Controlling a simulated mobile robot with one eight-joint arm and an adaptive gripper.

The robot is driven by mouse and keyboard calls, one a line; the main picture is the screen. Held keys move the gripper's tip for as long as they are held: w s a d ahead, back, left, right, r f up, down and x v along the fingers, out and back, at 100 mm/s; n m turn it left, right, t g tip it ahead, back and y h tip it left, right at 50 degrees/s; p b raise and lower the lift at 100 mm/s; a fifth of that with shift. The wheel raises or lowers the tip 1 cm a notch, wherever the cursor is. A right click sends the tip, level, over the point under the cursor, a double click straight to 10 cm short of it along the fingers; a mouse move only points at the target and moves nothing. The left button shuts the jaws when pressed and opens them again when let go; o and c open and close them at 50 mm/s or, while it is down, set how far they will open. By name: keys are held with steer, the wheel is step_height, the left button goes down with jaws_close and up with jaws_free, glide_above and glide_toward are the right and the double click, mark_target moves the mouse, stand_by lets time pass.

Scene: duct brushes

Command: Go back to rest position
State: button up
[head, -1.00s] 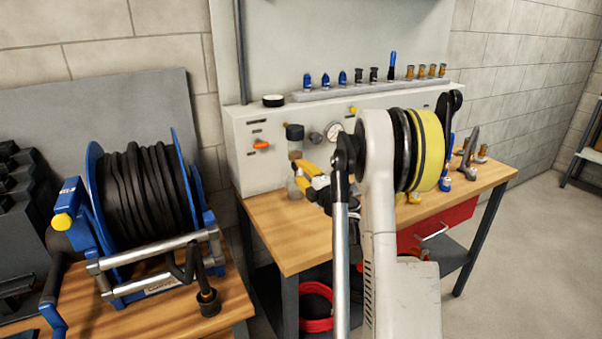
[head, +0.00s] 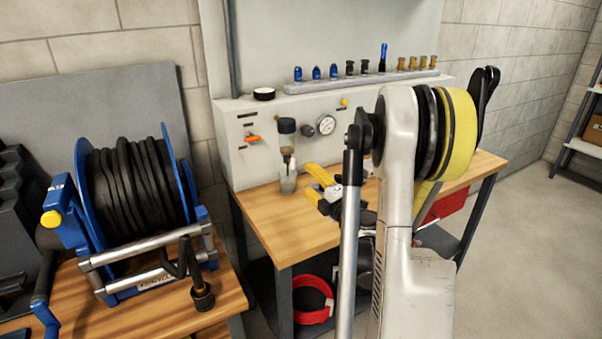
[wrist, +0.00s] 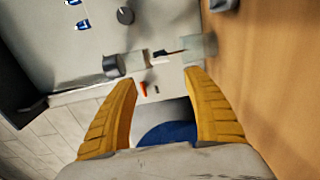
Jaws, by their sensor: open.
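My gripper (head: 318,183) shows in the head view with yellow fingers over the wooden bench, partly hidden behind my arm. In the wrist view my gripper (wrist: 160,75) has its two yellow fingers spread wide, with nothing held between them. The wrist view looks toward the grey panel (wrist: 60,30) and the wooden bench top (wrist: 270,90).
A blue hose reel (head: 85,180) stands on the left bench. The grey panel (head: 225,145) carries a gauge (head: 326,125), and a row of blue, black and brass fittings (head: 365,68) sits above it. Open floor (head: 530,240) lies at right.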

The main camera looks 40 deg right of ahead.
steer(key=shift+s+a, duration=0.15)
steer(key=shift+s, duration=0.55)
steer(key=a+r+m+g+h, duration=0.2)
steer(key=a+r+m+h, duration=0.2)
steer(key=a+r+m, duration=0.8)
steer(key=s+a+f+m+g+y, duration=0.1)
steer(key=s+a+f+g+y, duration=0.3)
steer(key=s+a, duration=0.5)
steer(key=s+a+f+m+g+y, duration=0.1)
steer(key=s+a+f+g+y, duration=0.3)
steer(key=a, duration=1.2)
steer(key=s+f, duration=0.4)
steer(key=s, duration=0.1)
steer(key=shift+a+m, duration=0.2)
steer(key=shift+m, duration=0.2)
